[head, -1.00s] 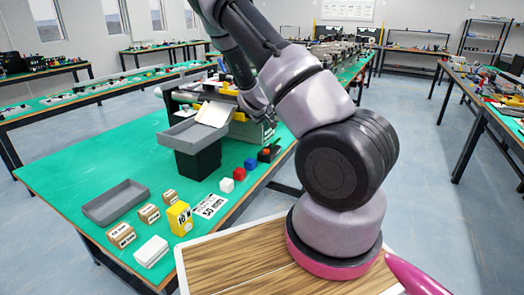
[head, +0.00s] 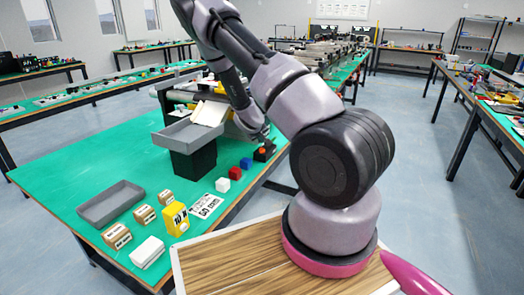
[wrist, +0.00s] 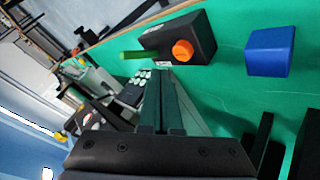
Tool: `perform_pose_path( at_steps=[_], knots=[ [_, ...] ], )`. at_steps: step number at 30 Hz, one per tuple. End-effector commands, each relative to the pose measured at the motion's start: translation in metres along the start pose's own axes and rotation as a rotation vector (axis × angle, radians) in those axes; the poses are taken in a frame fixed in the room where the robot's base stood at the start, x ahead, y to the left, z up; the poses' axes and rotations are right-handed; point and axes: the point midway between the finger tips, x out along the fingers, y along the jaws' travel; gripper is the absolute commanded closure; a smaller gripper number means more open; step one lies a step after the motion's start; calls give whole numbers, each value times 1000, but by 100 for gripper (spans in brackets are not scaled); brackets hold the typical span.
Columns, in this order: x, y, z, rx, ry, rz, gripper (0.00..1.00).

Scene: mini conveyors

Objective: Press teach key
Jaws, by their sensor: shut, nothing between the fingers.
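My gripper (wrist: 158,78) is shut and empty, its fingers together in the lower middle of the wrist view. Just left of the fingertips is a dark panel with several pale round keys (wrist: 133,90); I cannot read which is the teach key. Beyond the tips is a black box with an orange button (wrist: 182,50) and a green rod at its left side. In the head view my gripper (head: 258,136) is low over the table's right edge, by the black box (head: 264,152). The keypad is not clear there. I cannot tell whether the fingers touch it.
A blue cube (wrist: 270,52) lies right of the black box. In the head view a red cube (head: 235,173) and a white cube (head: 223,185) lie nearer. A grey tray (head: 190,135) on a black stand is left of the gripper. Bare green tabletop (head: 95,170) lies left.

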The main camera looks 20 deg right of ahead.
Motion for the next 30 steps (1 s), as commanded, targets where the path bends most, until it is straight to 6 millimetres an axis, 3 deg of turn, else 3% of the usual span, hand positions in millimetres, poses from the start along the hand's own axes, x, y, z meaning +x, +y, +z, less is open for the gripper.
perform_pose_path(
  at_steps=[8, 30],
  knots=[
    [11, -8, 8, -1, 0, -1, 100],
    [11, -9, 8, 0, 0, 0, 100]
  ],
)
